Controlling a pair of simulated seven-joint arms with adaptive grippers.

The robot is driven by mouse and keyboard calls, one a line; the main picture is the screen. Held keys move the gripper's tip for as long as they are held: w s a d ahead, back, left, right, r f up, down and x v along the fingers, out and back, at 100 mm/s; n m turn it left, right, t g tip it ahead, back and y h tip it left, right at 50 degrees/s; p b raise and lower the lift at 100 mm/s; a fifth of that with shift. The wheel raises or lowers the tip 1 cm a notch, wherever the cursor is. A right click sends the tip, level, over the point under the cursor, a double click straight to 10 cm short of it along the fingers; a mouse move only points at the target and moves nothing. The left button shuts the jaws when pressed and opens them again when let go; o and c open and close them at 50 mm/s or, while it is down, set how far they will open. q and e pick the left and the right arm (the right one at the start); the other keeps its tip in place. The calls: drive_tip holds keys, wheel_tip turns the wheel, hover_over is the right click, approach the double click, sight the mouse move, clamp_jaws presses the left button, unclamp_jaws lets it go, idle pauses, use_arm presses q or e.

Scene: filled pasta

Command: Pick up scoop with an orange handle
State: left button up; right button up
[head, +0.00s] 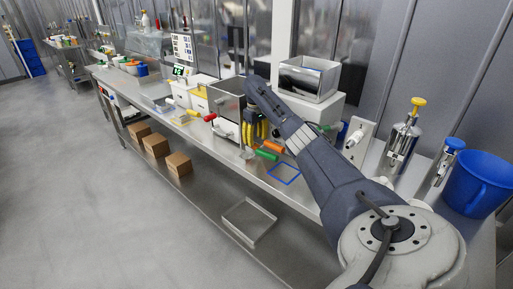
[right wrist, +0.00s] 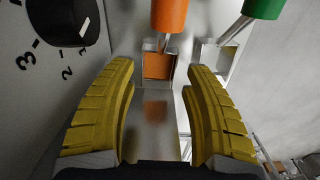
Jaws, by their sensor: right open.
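The scoop with the orange handle (head: 273,146) rests at the steel bench beside the machine. In the right wrist view its orange handle (right wrist: 169,14) is at the top centre, with the metal scoop end below it. My right gripper (head: 262,128) is just above and beside the handles in the head view. In the right wrist view its two yellow fingers (right wrist: 158,72) are spread apart, with the scoop's metal end showing in the gap and nothing gripped. A green-handled scoop (right wrist: 262,8) lies to the right; its handle (head: 266,155) also shows in the head view. My left gripper is not in view.
A grey machine face with a black dial (right wrist: 58,20) stands close on the left in the right wrist view. On the bench are a blue square frame (head: 284,174), a red handle (head: 210,117), steel dispensers (head: 402,140) and a blue bucket (head: 478,183).

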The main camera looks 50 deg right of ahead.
sight(255, 147)
drive_tip(key=shift+w+f, duration=0.15)
drive_tip(key=shift+f, duration=2.4)
drive_tip(key=c, duration=0.8)
drive_tip(key=shift+r, duration=0.15)
drive_tip(key=shift+c, duration=0.2)
wheel_tip(255, 147, up, 20)
